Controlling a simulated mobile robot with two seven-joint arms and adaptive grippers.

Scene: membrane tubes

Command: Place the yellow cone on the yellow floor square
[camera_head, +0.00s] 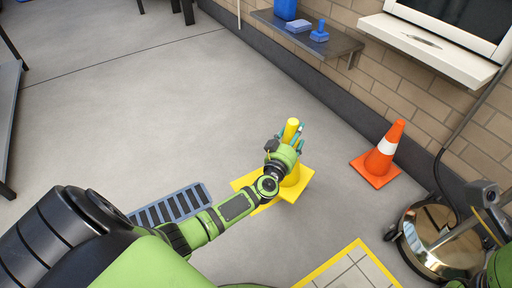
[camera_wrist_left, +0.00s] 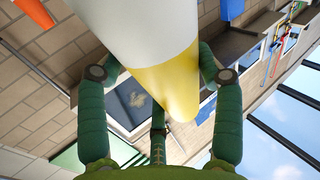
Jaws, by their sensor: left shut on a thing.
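The yellow cone (camera_head: 291,131) stands about upright with its square yellow base (camera_head: 298,186) low over the floor, left of the orange cone. I cannot tell whether the base touches the floor. My left gripper (camera_head: 285,146) is shut around its upper part. In the left wrist view the cone (camera_wrist_left: 170,88), with a white band, runs between the green fingers of the gripper (camera_wrist_left: 160,95). The yellow floor square (camera_head: 328,262) is a yellow outline around pale tiles, at the bottom, nearer to me and right of the cone.
An orange cone with a white band (camera_head: 382,154) stands by the brick wall. A floor drain grate (camera_head: 170,206) lies left of my forearm. A round metallic machine (camera_head: 436,238) stands right of the square. A wall shelf (camera_head: 340,42) holds blue items. Open floor lies left.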

